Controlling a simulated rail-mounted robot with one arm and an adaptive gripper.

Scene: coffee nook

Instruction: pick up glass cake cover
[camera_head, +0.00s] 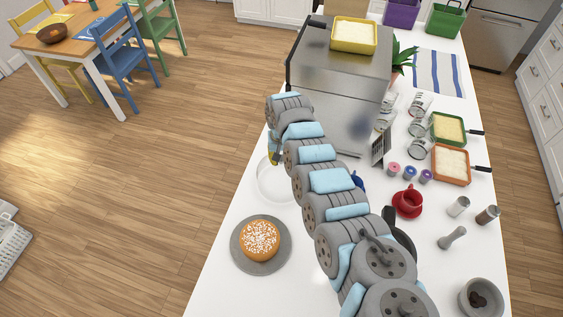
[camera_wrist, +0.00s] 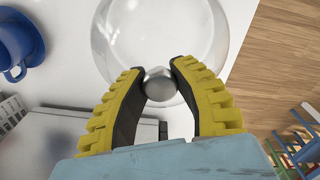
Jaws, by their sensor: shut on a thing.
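The glass cake cover (camera_wrist: 160,25) is a clear round dome with a silver knob (camera_wrist: 160,84). My gripper (camera_wrist: 160,70) has its yellow-and-black fingers closed around the knob from both sides. In the head view the cover (camera_head: 268,183) shows as a faint round outline over the white counter, partly hidden behind my arm. My gripper (camera_head: 273,152) is mostly hidden there too. I cannot tell whether the cover rests on the counter or hangs just above it. An orange cake with white sprinkles (camera_head: 260,239) sits uncovered on a grey round plate (camera_head: 241,262), nearer than the cover.
A steel machine (camera_head: 335,105) with a yellow tray (camera_head: 354,36) on top stands behind my arm. A blue cup (camera_wrist: 20,45) is beside the cover. A red cup (camera_head: 408,200), shakers and food trays stand to the right. The counter's left edge is close to the cover.

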